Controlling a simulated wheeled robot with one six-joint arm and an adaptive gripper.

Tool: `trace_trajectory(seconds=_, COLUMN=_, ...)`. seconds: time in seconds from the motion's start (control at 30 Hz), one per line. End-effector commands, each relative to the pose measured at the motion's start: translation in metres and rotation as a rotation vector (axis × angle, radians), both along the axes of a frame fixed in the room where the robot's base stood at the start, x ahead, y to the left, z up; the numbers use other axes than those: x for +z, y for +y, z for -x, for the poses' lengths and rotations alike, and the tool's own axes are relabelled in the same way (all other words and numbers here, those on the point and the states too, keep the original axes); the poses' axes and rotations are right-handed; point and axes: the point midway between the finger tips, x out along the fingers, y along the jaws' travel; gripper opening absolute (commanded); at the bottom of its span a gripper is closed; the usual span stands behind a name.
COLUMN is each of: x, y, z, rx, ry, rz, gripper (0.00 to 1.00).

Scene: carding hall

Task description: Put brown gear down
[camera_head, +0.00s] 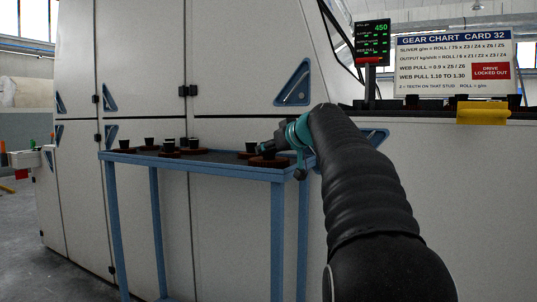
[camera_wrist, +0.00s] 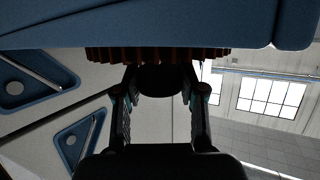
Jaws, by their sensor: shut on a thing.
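My gripper (camera_head: 272,148) is over the right end of the blue-framed table (camera_head: 228,166). It is shut on the black hub of a brown gear (camera_head: 268,162). In the wrist view the toothed brown gear (camera_wrist: 158,54) lies across the top of the picture, with its black hub (camera_wrist: 165,81) between the two fingers. The gear is level and very close to the dark table top; I cannot tell whether it touches. The table's blue edge hides part of it in the wrist view.
Several other brown gears with black hubs stand on the table, such as one at the far left (camera_head: 124,150) and one near the middle (camera_head: 193,149). The white machine cabinet (camera_head: 225,80) rises right behind. A gear chart sign (camera_head: 453,62) stands at upper right.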

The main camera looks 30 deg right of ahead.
Motion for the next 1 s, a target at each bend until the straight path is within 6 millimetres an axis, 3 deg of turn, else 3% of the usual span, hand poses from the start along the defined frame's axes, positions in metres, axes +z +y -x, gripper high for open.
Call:
trace_trajectory(seconds=0.43, x=-0.0058, y=0.0004, z=0.0002, rx=0.0, ry=-0.002, rz=0.001, gripper=0.0)
trace_trajectory(seconds=0.47, x=-0.0056, y=0.0004, z=0.0, rx=0.001, ry=-0.001, rz=-0.001, gripper=0.45)
trace_trajectory(seconds=0.53, x=-0.005, y=0.0004, z=0.0, rx=0.001, ry=-0.001, rz=-0.001, gripper=0.62)
trace_trajectory(seconds=1.0, x=0.0006, y=-0.0008, z=0.0049, rx=-0.001, ry=-0.002, rz=0.0, gripper=0.65)
